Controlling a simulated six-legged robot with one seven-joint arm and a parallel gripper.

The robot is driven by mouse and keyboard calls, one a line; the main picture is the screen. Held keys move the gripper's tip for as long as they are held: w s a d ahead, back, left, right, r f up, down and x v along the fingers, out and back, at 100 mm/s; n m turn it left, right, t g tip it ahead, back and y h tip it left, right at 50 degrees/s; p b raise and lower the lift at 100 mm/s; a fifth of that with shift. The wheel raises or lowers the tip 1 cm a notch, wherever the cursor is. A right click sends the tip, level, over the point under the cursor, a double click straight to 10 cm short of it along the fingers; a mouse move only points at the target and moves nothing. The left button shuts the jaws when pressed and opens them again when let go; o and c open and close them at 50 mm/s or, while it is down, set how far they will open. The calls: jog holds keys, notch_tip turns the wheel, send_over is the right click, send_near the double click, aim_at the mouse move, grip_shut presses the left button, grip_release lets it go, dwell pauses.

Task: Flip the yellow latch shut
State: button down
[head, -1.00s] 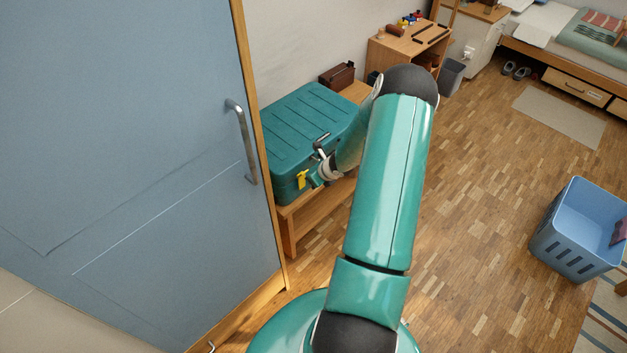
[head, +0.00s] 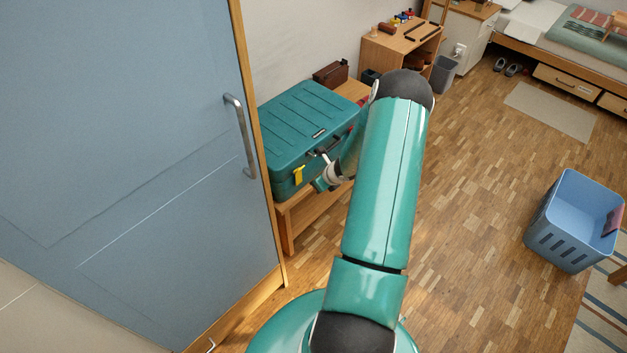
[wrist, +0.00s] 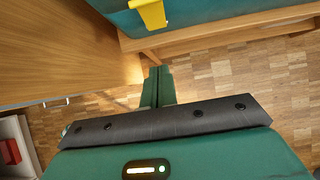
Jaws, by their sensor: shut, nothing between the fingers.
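The yellow latch (head: 298,175) is on the front of a teal chest (head: 303,125) whose lid is down. In the wrist view my gripper's fingers (wrist: 158,72) are together and empty, below the latch.
The chest stands on a wooden bench (head: 297,212). A blue door (head: 130,150) with a metal handle is close on the left. A brown box (head: 331,73) is behind the chest. A blue basket (head: 570,225) stands on the floor at right, with open floor between.

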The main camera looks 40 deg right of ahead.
notch_tip(320, 180, up, 10)
jog(key=s, duration=0.2)
jog(key=shift+s+d+f, duration=0.1)
dwell(0.7)
